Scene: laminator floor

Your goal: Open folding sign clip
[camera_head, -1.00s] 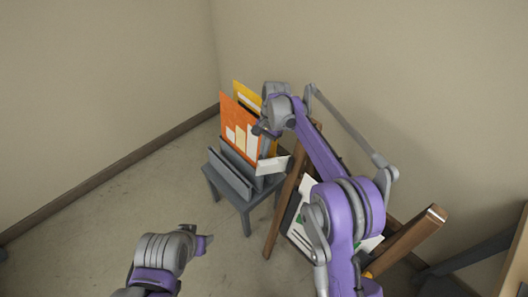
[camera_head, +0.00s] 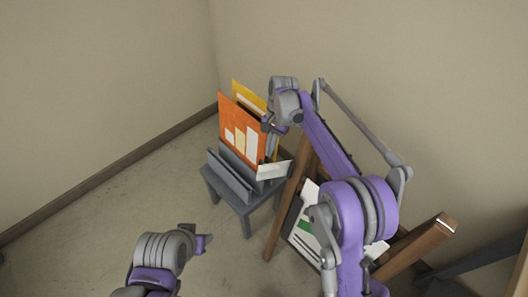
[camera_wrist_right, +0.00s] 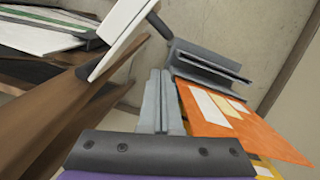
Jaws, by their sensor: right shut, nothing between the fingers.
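A wooden folding sign (camera_head: 290,195) leans near the wall, with a dark board of white and green sheets (camera_head: 305,225) on it. A small white plate (camera_head: 274,169) sticks out beside its left leg; in the right wrist view the white plate (camera_wrist_right: 122,32) has a dark stub at its end. I cannot tell for certain which part is the clip. My right gripper (camera_head: 268,124) is shut and empty, above the plate and beside an orange sheet; its fingers (camera_wrist_right: 160,78) lie together in the wrist view. My left gripper (camera_head: 205,243) hangs low, its jaws unclear.
A grey stool (camera_head: 243,207) carries a grey rack (camera_head: 229,176) holding an orange sheet (camera_head: 240,125) and a yellow sheet (camera_head: 248,97), close to the right gripper. Walls stand behind. The floor at left is clear.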

